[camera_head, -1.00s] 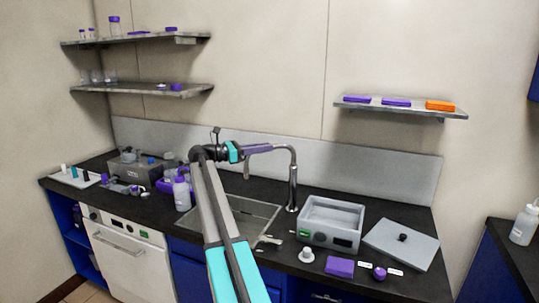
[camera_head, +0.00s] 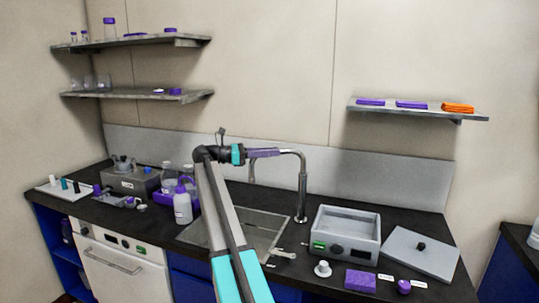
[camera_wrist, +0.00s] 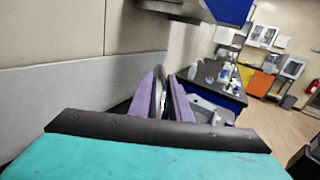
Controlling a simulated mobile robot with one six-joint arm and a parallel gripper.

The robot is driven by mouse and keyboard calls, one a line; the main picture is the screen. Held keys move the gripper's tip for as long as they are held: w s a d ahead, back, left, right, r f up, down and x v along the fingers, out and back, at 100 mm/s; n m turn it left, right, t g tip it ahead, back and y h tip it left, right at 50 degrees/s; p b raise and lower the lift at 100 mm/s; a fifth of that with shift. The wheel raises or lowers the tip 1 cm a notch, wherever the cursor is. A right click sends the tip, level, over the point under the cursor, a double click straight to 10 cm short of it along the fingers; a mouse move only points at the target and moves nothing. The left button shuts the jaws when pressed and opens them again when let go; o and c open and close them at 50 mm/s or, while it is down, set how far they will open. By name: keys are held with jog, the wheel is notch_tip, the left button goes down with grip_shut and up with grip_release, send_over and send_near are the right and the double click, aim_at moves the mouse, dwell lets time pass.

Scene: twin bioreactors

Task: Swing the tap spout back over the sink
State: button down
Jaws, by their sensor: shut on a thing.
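The metal tap (camera_head: 302,190) stands upright at the right rear of the sink (camera_head: 274,244). Its curved spout (camera_head: 291,152) reaches left from the post, and its downturned end hangs above the rear of the sink area. My gripper (camera_head: 268,153) comes from the left at spout height, its purple fingers shut on the spout. In the wrist view, the fingers of my gripper (camera_wrist: 168,97) stand on both sides of the shiny spout (camera_wrist: 159,94). The fingers hide part of the spout in both views.
A white bottle (camera_head: 183,208) stands at the sink's left edge. A grey open bath (camera_head: 346,232) and its lid (camera_head: 420,256) lie right of the tap. The backsplash (camera_head: 390,180) runs close behind, and a shelf (camera_head: 420,111) hangs above right.

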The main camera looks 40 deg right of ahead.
jog(key=shift+s+d, duration=0.1)
jog(key=shift+s, duration=0.15)
jog(key=c, duration=1.6)
grip_release()
jog(key=shift+d, duration=0.1)
jog(key=shift+c, duration=0.2)
jog(key=shift+w, duration=0.1)
jog(key=shift+v, duration=1.05)
jog(key=b+v, duration=0.1)
jog(key=v, duration=1.1)
jog(key=shift+r, duration=0.1)
